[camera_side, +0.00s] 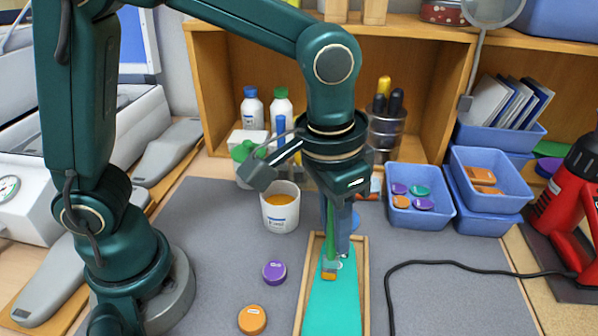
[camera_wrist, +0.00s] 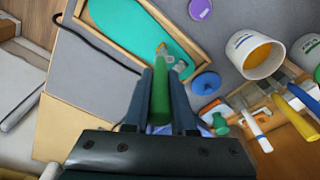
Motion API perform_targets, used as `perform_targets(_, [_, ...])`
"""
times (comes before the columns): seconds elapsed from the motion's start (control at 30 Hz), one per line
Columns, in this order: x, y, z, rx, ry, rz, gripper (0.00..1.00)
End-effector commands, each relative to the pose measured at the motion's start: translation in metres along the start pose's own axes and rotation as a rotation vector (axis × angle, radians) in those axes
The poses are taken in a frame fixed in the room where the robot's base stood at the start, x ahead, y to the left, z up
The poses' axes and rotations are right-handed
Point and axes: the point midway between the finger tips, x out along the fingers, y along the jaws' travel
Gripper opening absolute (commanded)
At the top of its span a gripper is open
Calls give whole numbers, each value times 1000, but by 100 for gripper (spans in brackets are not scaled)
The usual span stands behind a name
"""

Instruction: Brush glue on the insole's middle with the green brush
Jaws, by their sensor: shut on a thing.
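The teal insole (camera_side: 334,306) lies in a shallow wooden tray (camera_side: 304,280) on the grey mat. It also shows in the wrist view (camera_wrist: 125,30). My gripper (camera_side: 340,215) is above the upper end of the insole, shut on the green brush (camera_wrist: 160,92). The green handle (camera_side: 331,230) points down between the fingers. The brush tip (camera_side: 329,272), with orange on it, is at the insole's upper part; I cannot tell if it touches. A white glue pot (camera_side: 281,212) with orange contents stands to the left of the tray, and shows in the wrist view (camera_wrist: 255,55).
A purple lid (camera_side: 275,272) and an orange lid (camera_side: 252,320) lie left of the tray. A blue lid (camera_wrist: 206,83) lies close to the tray's end. Blue bins (camera_side: 420,200) stand at the right, and a black cable (camera_side: 440,265) crosses the mat.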

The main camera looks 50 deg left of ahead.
Motion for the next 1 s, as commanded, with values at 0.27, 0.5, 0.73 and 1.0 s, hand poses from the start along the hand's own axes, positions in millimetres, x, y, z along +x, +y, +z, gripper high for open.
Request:
perform_targets(0.27, [0,0,0,0,0,0,0])
perform_targets(0.5, [0,0,0,0,0,0,0])
perform_targets(0.73, [3,0,0,0,-1,0,0])
perform_targets(1.0, [6,0,0,0,0,0,0])
